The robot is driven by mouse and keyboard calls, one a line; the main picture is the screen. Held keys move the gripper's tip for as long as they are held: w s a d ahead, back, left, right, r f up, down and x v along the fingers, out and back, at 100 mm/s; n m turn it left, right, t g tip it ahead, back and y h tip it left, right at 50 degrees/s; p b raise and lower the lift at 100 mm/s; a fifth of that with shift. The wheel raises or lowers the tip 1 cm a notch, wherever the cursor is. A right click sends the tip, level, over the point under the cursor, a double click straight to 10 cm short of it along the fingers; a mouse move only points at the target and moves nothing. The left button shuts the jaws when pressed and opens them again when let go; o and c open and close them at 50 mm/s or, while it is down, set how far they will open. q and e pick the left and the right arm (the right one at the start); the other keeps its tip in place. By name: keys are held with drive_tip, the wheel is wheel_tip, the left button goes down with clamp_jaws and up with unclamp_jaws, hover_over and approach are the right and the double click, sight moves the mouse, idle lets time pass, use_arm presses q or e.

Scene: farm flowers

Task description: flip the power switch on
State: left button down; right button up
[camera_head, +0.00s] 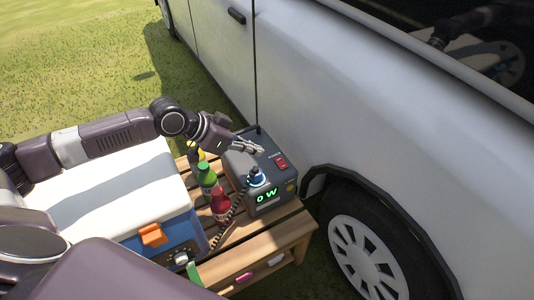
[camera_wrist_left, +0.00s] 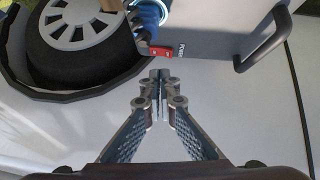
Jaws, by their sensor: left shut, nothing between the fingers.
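The power station is a dark grey box (camera_head: 258,166) with a green display reading "0 W", standing on a wooden table. Its red power switch (camera_head: 281,163) is on the top face near the right edge. In the left wrist view the red switch (camera_wrist_left: 160,51) shows beside the "POWER" label. My left gripper (camera_head: 260,150) is over the box's top, left of the switch in the head view. In the left wrist view its fingers (camera_wrist_left: 159,76) are shut and empty, with the tips just below the switch in the picture. Any contact with the box cannot be told. My right gripper is not in view.
A white-lidded cooler (camera_head: 105,185) is farther left. A white vehicle (camera_head: 350,120) stands close behind.

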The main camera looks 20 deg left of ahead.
use_arm(q)
drive_tip(key=shift+v, duration=1.25)
drive_tip(key=shift+d, duration=0.1)
